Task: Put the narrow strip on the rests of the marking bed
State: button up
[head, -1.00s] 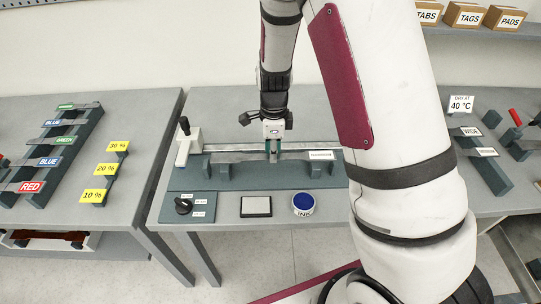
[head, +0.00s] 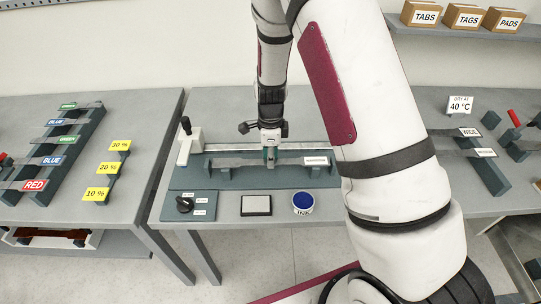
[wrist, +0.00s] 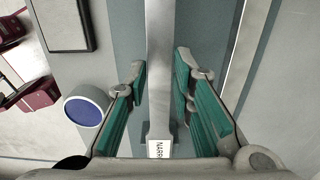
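The narrow strip (head: 285,162), a long thin grey bar with a white label near its right end, lies level across the two upright rests (head: 309,170) of the marking bed (head: 240,183). The wrist view shows the strip (wrist: 159,60) running lengthwise, its label partly visible at the bottom. My gripper (head: 270,160) points down at the strip near mid-bed. In the wrist view, my gripper (wrist: 160,75) is open, its green-padded fingers on either side of the strip with gaps between. Contact between strip and rests is too small to confirm.
A lever (head: 186,140) stands at the bed's left end. A knob (head: 184,204), a pad (head: 256,205) and a blue ink pot (head: 303,202) sit in front. Side tables hold a colour-labelled strip rack (head: 62,150) and another rack (head: 490,173).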

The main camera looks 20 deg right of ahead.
jog(key=shift+o, duration=1.1)
jog(key=s+r+n+t, duration=0.1)
jog(key=s+r+n, duration=0.2)
jog(key=r, duration=0.6)
jog(key=s+r+n+t+y+b, duration=0.1)
jog(key=s+r+n, duration=0.2)
jog(key=r, duration=0.6)
jog(key=s+r+n+t, duration=0.1)
jog(key=s+r+n, duration=0.25)
jog(key=r, duration=0.55)
jog(key=s+r+n+t+h, duration=0.1)
jog(key=s+r+n, duration=0.5)
jog(key=s+n, duration=0.6)
jog(key=shift+s+t, duration=0.8)
jog(key=shift+s, duration=0.15)
jog(key=shift+r, duration=0.15)
jog(key=shift+c, duration=0.8)
